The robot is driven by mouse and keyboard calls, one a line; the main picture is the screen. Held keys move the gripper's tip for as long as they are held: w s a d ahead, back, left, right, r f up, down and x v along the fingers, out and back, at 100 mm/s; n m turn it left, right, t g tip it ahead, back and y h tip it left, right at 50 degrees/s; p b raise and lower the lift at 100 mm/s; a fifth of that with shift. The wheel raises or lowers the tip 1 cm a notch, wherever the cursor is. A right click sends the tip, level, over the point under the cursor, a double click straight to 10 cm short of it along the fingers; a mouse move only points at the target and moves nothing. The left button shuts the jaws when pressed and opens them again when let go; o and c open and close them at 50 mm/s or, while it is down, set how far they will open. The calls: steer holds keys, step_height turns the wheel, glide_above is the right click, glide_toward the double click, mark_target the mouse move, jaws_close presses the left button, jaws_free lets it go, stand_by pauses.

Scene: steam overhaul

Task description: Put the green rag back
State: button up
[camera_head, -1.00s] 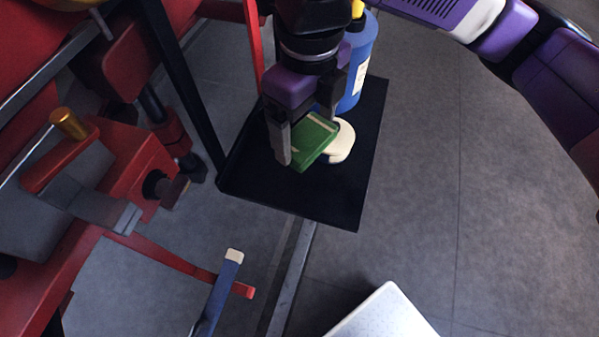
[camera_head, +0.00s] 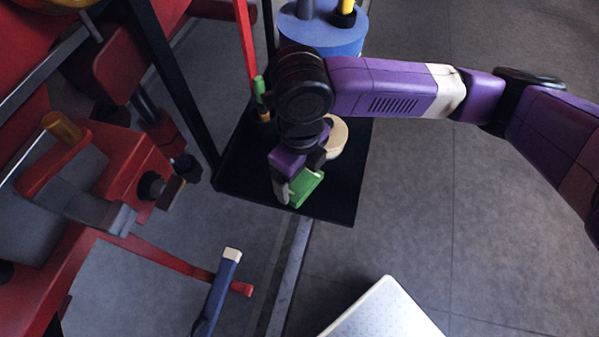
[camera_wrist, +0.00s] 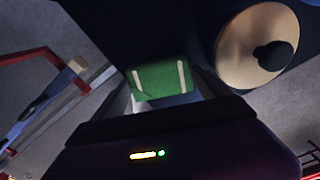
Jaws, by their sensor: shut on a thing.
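The green rag (camera_head: 307,189) is a small folded block with pale stripes. It also shows in the wrist view (camera_wrist: 160,80) between the fingers. My gripper (camera_head: 301,188) is shut on the rag and holds it over the near part of the black tray (camera_head: 340,207). I cannot tell whether the rag touches the tray. My arm hides part of the tray and of the things behind.
A round cream-coloured item with a dark knob (camera_wrist: 257,45) is on the tray, right of the rag. A blue container (camera_head: 322,35) with handles stands behind. Red machinery (camera_head: 130,170) is at left. A white perforated surface (camera_head: 385,312) lies at the front.

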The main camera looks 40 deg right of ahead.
mark_target(300, 181)
steer(key=o, duration=1)
steer(key=shift+f, duration=0.2)
steer(key=shift+o, duration=0.2)
steer(key=shift+r, duration=0.15)
step_height(300, 181, up, 12)
steer(key=shift+s, duration=0.1)
